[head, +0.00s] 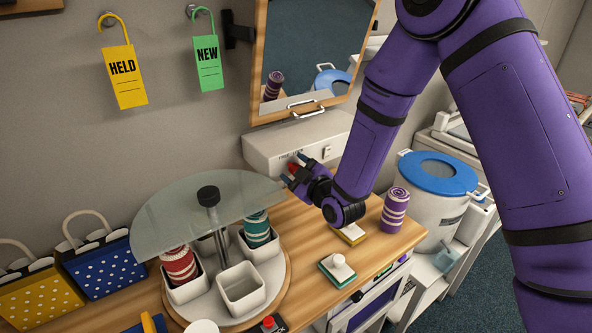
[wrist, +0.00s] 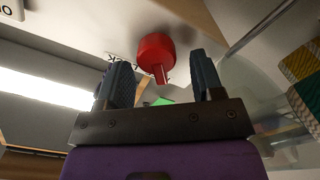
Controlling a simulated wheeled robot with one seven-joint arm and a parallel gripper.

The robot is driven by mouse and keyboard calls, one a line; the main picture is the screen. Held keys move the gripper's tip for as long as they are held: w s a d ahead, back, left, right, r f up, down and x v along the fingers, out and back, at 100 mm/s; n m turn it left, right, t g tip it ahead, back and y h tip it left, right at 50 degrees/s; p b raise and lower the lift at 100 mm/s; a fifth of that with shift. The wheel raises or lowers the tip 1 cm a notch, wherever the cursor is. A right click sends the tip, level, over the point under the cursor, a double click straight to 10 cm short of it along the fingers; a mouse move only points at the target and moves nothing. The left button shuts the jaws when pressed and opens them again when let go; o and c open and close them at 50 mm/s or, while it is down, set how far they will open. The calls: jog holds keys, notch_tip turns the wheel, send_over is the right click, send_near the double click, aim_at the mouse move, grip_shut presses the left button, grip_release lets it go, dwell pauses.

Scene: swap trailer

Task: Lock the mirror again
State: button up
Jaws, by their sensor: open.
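The mirror (head: 315,50) hangs in a wooden frame on the wall, with a metal handle (head: 306,107) at its lower edge. Below it is a white box (head: 297,142) with a red knob (head: 294,168) on its front. My gripper (head: 288,181) is at the knob, partly covering it in the head view. In the wrist view the red knob (wrist: 157,50) with its pointer tab lies just beyond and between the tips of my gripper (wrist: 161,78). The fingers are apart, with a gap on both sides of the knob. Lettering beside the knob is partly hidden.
A turntable with white cups (head: 242,288) and a glass half-disc (head: 200,215) stands left of my gripper. A purple striped roll (head: 394,210) and a white-knobbed green block (head: 338,268) stand on the wooden counter (head: 310,235). A blue-lidded bin (head: 436,200) is at right.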

jog(key=c, duration=0.9)
jog(key=m, duration=0.4)
jog(key=shift+w+d+r, duration=0.1)
jog(key=shift+w+d, duration=0.05)
jog(key=shift+d, duration=0.15)
jog(key=m, duration=0.3)
jog(key=shift+w+d+m, duration=0.15)
jog(key=shift+m, duration=0.15)
jog(key=shift+w+d+m, duration=0.1)
jog(key=shift+d+m, duration=0.05)
jog(key=shift+m, duration=1.2)
jog(key=shift+w+d+m, duration=0.1)
jog(key=shift+m, duration=1.3)
jog(key=shift+w+d+m, duration=0.1)
jog(key=shift+d+m, duration=0.05)
jog(key=shift+m, duration=1.2)
